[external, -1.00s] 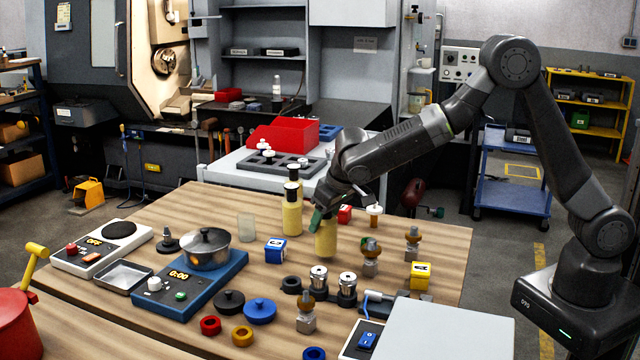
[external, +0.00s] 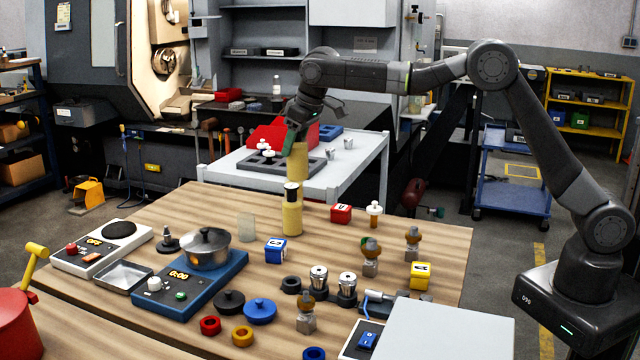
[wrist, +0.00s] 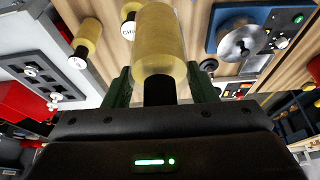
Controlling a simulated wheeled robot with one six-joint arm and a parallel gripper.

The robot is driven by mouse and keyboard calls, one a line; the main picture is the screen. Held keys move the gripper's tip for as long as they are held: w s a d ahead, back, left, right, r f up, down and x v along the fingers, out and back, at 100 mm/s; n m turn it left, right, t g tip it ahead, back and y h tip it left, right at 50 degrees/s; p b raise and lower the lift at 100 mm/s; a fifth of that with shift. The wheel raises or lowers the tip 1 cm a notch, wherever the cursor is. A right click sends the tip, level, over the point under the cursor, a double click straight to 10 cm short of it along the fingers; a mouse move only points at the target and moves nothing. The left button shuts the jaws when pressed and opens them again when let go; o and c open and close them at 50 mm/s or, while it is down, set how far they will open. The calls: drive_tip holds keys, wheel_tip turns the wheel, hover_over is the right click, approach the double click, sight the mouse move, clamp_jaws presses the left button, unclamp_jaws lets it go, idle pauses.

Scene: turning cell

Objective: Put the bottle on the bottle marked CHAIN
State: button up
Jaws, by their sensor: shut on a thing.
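My gripper (external: 296,143) is shut on a yellow bottle (external: 299,160) and holds it in the air, roughly upright, above the back of the wooden table. In the wrist view the held bottle (wrist: 160,42) sits between the two green fingers (wrist: 161,88), its black neck towards the gripper. A yellow bottle (external: 291,215) with a black neck and white top stands below it. In the wrist view a bottle whose white top reads "CHA" (wrist: 128,31) is partly hidden behind the held one. Another yellow bottle (wrist: 88,35) stands left of it; its lettering is too small to read.
A blue cube (external: 276,251) and a clear cup (external: 246,228) stand near the bottle. A pot (external: 205,248) sits on a blue hotplate. A red cube (external: 341,213) is to the right. Behind is a white table with a grey tray (external: 262,170) and red bin.

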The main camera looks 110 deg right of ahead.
drive_tip(key=d+r+n+p, duration=0.1)
drive_tip(key=d+r+n, duration=0.2)
drive_tip(key=d+r, duration=0.3)
drive_tip(key=shift+t+y, duration=0.3)
drive_tip(key=shift+t, duration=0.2)
drive_tip(key=f, duration=1)
drive_tip(key=shift+s, duration=0.25)
drive_tip(key=o, duration=1.2)
drive_tip(key=shift+f, duration=0.15)
drive_tip(key=shift+c, duration=0.2)
drive_tip(key=b+v, duration=0.1)
drive_tip(key=v, duration=1.1)
drive_tip(key=shift+o, duration=0.5)
drive_tip(key=shift+w, duration=0.1)
